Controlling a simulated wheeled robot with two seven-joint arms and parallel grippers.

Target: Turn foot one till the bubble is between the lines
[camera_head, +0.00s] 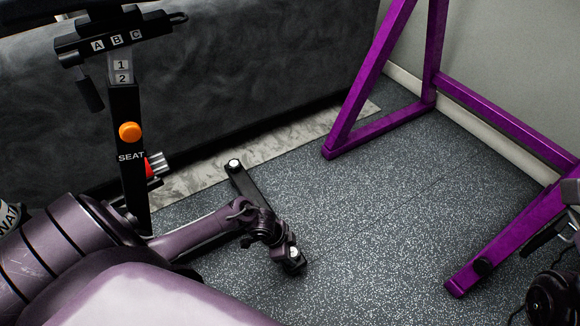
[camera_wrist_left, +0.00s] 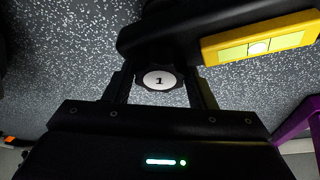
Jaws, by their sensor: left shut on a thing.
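Foot one is a dark round knob with a white cap marked 1 (camera_wrist_left: 160,81), between the fingers of my left gripper (camera_wrist_left: 160,88) in the left wrist view. The fingers are shut on its sides. In the head view my left gripper (camera_head: 276,240) is at the near end of the black floor bar (camera_head: 243,182) of the exercise bike. A yellow level (camera_wrist_left: 218,55) lies on a black bar beside foot one. Its pale bubble (camera_wrist_left: 258,47) looks near the middle of the vial; the lines are faint. My right gripper does not show clearly.
The bike post (camera_head: 129,180) with an orange knob (camera_head: 130,132) stands left. A white-capped foot (camera_head: 234,165) is at the bar's far end. A purple frame (camera_head: 435,50) and dark equipment (camera_head: 552,298) are at right. Speckled floor (camera_head: 385,215) between is clear.

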